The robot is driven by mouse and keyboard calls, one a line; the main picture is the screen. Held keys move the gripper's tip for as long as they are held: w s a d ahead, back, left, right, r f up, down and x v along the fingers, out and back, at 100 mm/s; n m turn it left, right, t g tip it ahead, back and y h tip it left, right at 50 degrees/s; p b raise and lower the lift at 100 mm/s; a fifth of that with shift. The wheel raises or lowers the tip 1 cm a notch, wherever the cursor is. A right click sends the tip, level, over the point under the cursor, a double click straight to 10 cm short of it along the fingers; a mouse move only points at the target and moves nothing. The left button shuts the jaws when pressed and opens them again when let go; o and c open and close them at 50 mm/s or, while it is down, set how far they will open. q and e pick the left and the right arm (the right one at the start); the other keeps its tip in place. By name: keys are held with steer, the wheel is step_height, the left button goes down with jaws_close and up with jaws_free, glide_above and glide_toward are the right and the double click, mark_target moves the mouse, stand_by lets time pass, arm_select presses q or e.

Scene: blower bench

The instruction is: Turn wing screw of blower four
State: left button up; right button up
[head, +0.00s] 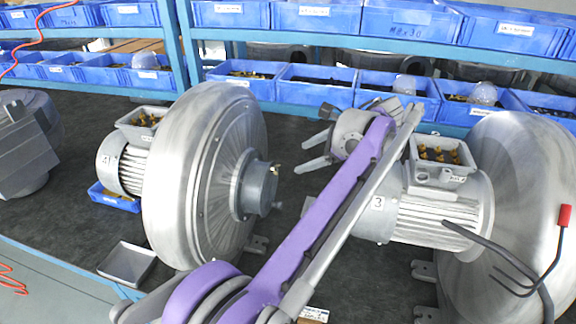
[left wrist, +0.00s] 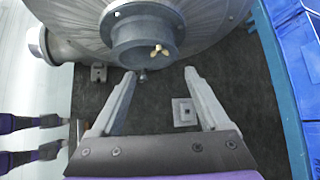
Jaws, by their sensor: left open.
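Blower four (head: 205,165), a big round metal housing with a label "4" on its motor, stands left of centre in the head view. Its round hub (head: 262,190) faces right. My right gripper does not show.
Blower three (head: 432,212) stands to the right behind my left arm, with dark cables. Blue bins (head: 250,85) line the shelves behind. A small grey tray (head: 127,263) lies front left. The dark bench top (left wrist: 160,105) between the blowers has small metal brackets (left wrist: 186,112).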

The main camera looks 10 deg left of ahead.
mark_target(277, 169)
arm_select(q)
steer(key=x, duration=1)
steer(key=shift+s+f, duration=0.1)
steer(key=shift+s, duration=0.05)
jaws_close()
